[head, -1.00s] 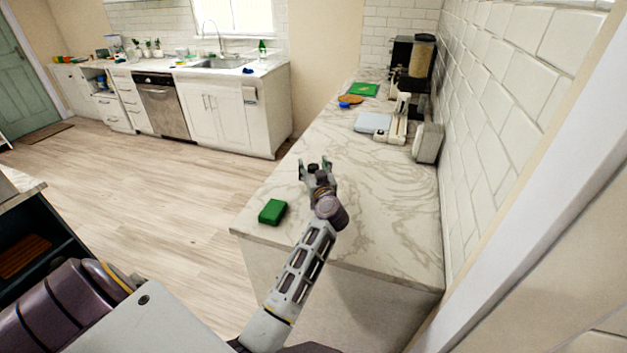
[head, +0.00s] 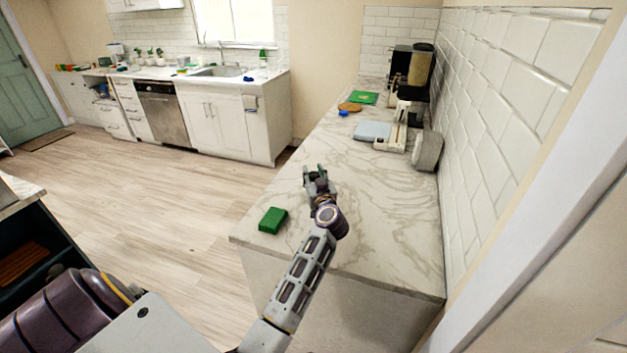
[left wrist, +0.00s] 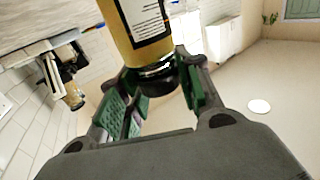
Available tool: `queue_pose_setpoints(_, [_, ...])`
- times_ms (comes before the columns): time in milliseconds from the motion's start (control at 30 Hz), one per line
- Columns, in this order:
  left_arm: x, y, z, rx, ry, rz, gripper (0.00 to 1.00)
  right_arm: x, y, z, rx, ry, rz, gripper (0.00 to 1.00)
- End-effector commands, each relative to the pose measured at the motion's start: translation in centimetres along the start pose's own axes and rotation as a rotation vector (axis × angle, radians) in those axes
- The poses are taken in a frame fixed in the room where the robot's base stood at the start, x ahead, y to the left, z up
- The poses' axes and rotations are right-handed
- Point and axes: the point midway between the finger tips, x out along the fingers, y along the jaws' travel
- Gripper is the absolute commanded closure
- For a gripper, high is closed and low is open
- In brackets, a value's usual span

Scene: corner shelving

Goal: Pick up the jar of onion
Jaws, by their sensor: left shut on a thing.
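A jar with a tan body, a white text label and a black cap (left wrist: 157,77) is between the fingers of my left gripper in the left wrist view. My left gripper (head: 316,171) is shut on the jar over the near part of the marble counter. The fingers sit on both sides of the cap end. In the head view the jar is mostly hidden by the gripper, and I cannot tell whether it touches the counter. I cannot confirm the contents from the label. My right gripper is not in view.
A green box (head: 272,220) lies near the counter's left edge. The marble counter (head: 385,215) is clear to the gripper's right. Farther back are a white scale-like appliance (head: 391,143), a green board (head: 363,98) and a dark coffee machine (head: 400,62) along the tiled wall.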

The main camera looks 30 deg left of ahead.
Motion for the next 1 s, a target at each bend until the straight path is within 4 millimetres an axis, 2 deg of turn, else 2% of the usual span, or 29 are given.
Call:
queue_pose_setpoints(267, [0.0,0.0,-1.9,-0.002,0.002,-0.001,0.92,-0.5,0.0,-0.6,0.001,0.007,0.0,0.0])
queue_pose_setpoints(467, [0.0,0.0,-4.8,-0.004,0.003,0.0,0.92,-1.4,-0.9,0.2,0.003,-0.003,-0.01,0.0])
queue_pose_setpoints(700, [0.0,0.0,-9.7,-0.005,0.005,0.0,0.92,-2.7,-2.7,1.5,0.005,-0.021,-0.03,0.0])
queue_pose_setpoints(1000, [0.0,0.0,-16.2,-0.005,0.005,0.0,0.92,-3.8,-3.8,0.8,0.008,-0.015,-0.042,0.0])
